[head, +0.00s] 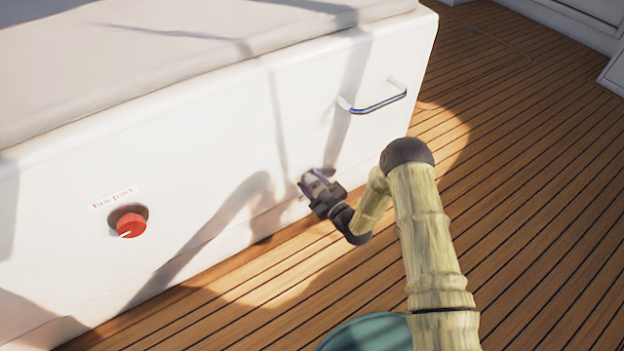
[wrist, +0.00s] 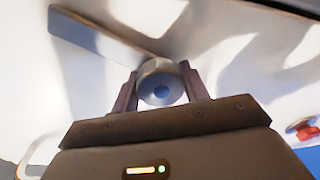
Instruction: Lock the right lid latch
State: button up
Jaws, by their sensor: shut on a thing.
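My gripper (head: 318,184) is at the lower part of the white locker front, right of the red knob and below the chrome handle. In the wrist view my gripper (wrist: 158,84) has one finger on each side of a round grey latch knob (wrist: 162,82) with a bluish centre, and is shut on it. In the head view the fingers and wrist largely hide this knob. A long grey strip with a brownish edge runs from the knob to the upper left in the wrist view; I cannot tell whether it is part of the latch or a shadow.
A red knob (head: 131,225) sits under a "fire port" label (head: 114,198) on the white locker front (head: 215,165). It also shows in the wrist view (wrist: 304,129). A chrome handle (head: 378,105) sticks out at upper right. The teak deck (head: 540,180) is clear at right.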

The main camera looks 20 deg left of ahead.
jog(key=m+p, duration=0.2)
jog(key=m, duration=0.5)
jog(key=shift+d+t+p, duration=0.15)
jog(key=shift+t+p, duration=0.25)
jog(key=m+t+p, duration=0.1)
jog(key=m, duration=0.6)
jog(key=shift+f, duration=0.15)
jog(key=shift+m, duration=0.3)
jog(key=o, duration=1)
jog(key=shift+h, duration=0.4)
jog(key=p+v, duration=0.7)
jog(key=v, duration=1)
jog(key=shift+d+f, duration=0.1)
